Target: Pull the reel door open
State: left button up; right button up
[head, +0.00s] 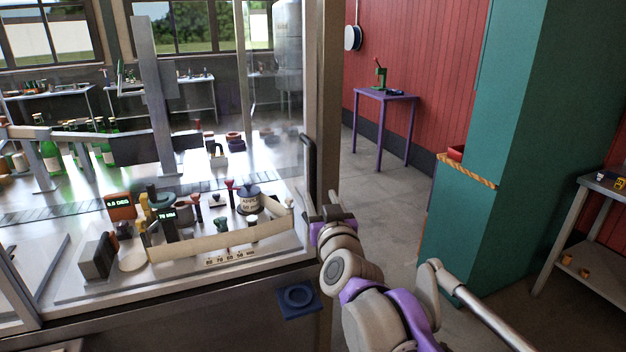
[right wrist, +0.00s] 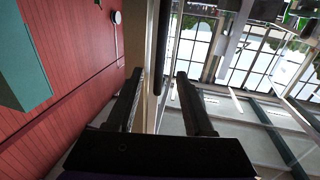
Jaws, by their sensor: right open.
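The reel door appears to be the clear glass panel (head: 270,110) on the front of the machine, edged by a beige post. A dark vertical handle (head: 309,168) stands at its right edge. My right gripper (head: 328,196) is open just below and to the right of the handle's lower end. In the right wrist view, the open fingers (right wrist: 160,73) point toward the dark handle bar (right wrist: 162,50), which shows in the gap between them. I cannot tell whether the bar is inside the jaws or beyond the tips. My left gripper is not in view.
Behind the glass are green bottles (head: 50,155), stamps and a curved beige strip (head: 220,240). A blue plate (head: 297,299) is on the machine's lower front. A teal cabinet (head: 520,130) stands at right. A purple table (head: 386,97) stands behind open floor (head: 385,195).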

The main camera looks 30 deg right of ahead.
aim_at(313, 181)
jog(key=p+x, duration=0.1)
jog(key=x, duration=0.8)
jog(key=shift+w+d+f+p, duration=0.1)
jog(key=shift+w+p, duration=0.2)
jog(key=shift+w, duration=0.1)
jog(key=shift+c, duration=0.3)
grip_shut()
dwell(0.7)
